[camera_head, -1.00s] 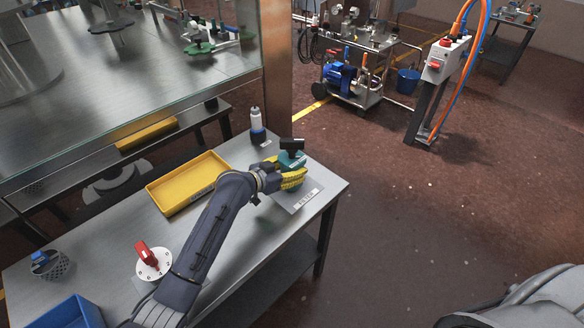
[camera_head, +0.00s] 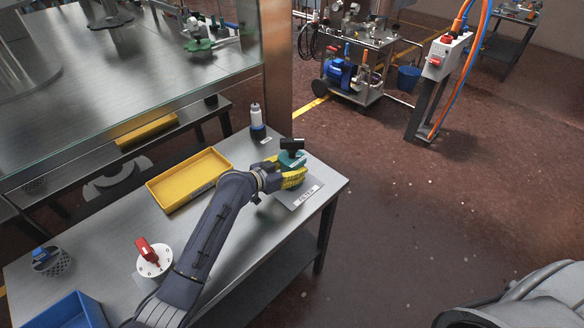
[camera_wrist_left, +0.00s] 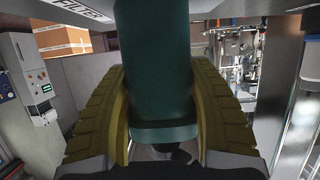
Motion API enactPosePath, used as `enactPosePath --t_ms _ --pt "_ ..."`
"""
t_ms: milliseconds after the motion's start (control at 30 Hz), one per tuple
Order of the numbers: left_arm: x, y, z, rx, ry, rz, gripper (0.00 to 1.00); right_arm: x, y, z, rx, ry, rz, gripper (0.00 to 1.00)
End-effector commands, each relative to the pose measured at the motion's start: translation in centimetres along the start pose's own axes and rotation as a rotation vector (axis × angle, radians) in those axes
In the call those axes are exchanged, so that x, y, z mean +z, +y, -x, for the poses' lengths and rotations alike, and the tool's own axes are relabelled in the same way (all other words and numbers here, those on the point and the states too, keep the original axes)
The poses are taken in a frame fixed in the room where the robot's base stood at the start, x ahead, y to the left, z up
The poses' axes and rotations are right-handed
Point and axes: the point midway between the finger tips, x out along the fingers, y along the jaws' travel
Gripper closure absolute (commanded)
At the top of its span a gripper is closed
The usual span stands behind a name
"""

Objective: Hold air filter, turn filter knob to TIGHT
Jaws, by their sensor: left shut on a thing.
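The air filter (camera_head: 286,160) is a teal cylinder with a black knob (camera_head: 292,144) on top. It stands on a grey plate with a white "FILTER" label (camera_head: 307,196) at the table's right end. My left gripper (camera_head: 281,178), with yellow fingers, is shut around the filter body. In the left wrist view the teal filter (camera_wrist_left: 157,70) runs between both ridged yellow fingers (camera_wrist_left: 160,110). The knob's marking cannot be read. My right gripper is not in view.
A yellow tray (camera_head: 162,207) lies left of the filter, and a white-and-dark bottle (camera_head: 257,122) stands behind it.

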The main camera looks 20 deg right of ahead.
Motion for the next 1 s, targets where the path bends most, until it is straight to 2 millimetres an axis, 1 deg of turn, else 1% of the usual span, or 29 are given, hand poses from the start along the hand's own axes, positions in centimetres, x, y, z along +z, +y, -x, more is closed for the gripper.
enactPosePath --t_ms 567,600,767,1000 --pt "0.27 -0.03 -0.16 0.0 0.003 0.0 0.84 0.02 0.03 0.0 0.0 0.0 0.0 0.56" --pt "0.48 -0.01 -0.18 0.0 0.0 0.0 0.4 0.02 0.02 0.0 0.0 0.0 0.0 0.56" --pt "0.47 -0.01 -0.17 0.0 0.0 0.0 0.22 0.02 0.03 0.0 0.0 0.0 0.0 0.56" --pt "0.47 -0.01 -0.17 0.0 0.0 0.0 0.22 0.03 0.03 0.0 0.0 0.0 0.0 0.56"
